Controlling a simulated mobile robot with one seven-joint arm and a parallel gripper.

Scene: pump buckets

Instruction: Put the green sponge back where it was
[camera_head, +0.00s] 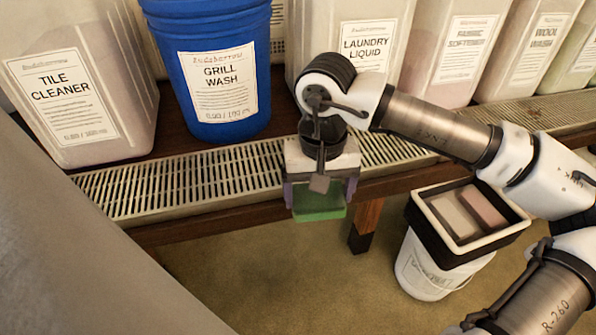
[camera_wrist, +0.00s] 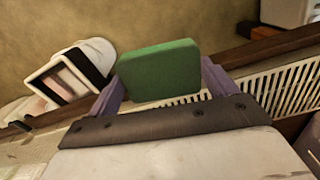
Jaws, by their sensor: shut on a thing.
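The green sponge (camera_head: 320,206) is between the fingers of my gripper (camera_head: 320,190), which is shut on it. The gripper holds it at the front edge of the slatted grate, in front of the blue bucket and the laundry liquid container. In the wrist view the green sponge (camera_wrist: 160,72) sits between the two purple fingers of my gripper (camera_wrist: 163,85). A white bucket (camera_head: 432,270) with a black rim stands on the floor at lower right. A tray on its top holds a beige block (camera_head: 455,215) and a pinkish block (camera_head: 483,208). The bucket also shows in the wrist view (camera_wrist: 97,52).
A wooden bench with a metal grate (camera_head: 190,184) runs across the view. On it stand a tile cleaner container (camera_head: 125,65), a blue grill wash bucket (camera_head: 255,110), a laundry liquid container (camera_head: 405,30) and several more. The floor (camera_head: 270,275) in front is clear.

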